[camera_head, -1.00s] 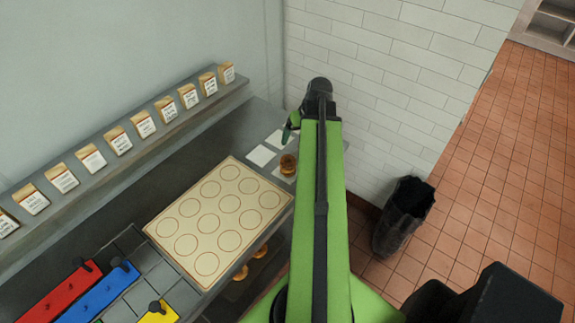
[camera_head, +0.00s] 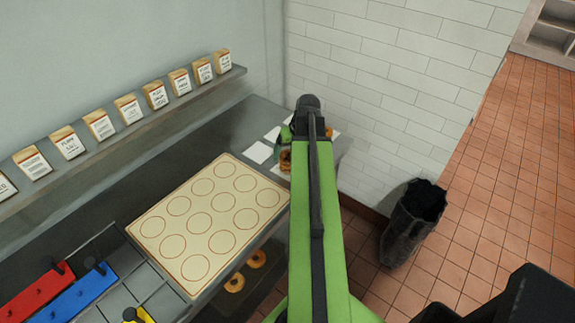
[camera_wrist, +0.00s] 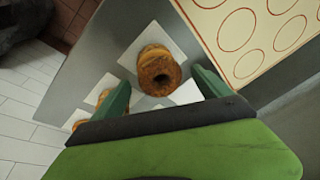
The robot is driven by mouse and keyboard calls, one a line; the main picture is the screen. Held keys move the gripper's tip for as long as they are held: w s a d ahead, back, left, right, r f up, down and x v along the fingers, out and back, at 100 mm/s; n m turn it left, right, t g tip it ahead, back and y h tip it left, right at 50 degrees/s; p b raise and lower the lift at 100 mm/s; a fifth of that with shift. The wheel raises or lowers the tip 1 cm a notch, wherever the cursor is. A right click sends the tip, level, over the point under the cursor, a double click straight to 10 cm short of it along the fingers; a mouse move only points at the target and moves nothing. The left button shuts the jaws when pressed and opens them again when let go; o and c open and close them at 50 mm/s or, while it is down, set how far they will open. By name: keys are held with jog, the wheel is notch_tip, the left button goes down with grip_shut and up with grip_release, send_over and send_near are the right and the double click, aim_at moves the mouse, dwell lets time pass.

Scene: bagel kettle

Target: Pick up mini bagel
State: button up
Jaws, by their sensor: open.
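A browned mini bagel (camera_wrist: 159,76) with a dark hole sits on a white paper square in the wrist view. Its upper part looks doubled; I cannot tell if two are stacked. My gripper (camera_wrist: 161,80) is open, with one green finger on each side of this bagel and visible gaps between. In the head view the bagel (camera_head: 286,161) is partly hidden by my arm, and my gripper (camera_head: 284,140) is largely hidden too. Another bagel (camera_wrist: 105,97) lies to the left in the wrist view. One more bagel (camera_head: 329,132) shows right of my arm in the head view.
A cream mat with printed circles (camera_head: 157,228) lies on the grey counter beside the paper squares. Two bagels (camera_head: 234,283) lie below the counter edge. A shelf of labelled bags (camera_head: 128,109) runs along the wall. A dark bin (camera_head: 405,230) stands on the tiled floor.

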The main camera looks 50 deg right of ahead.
jog(key=shift+w+f, duration=0.1)
jog(key=shift+f, duration=0.2)
jog(key=c, duration=1.4)
jog(key=shift+c, duration=0.2)
jog(key=shift+r, duration=0.1)
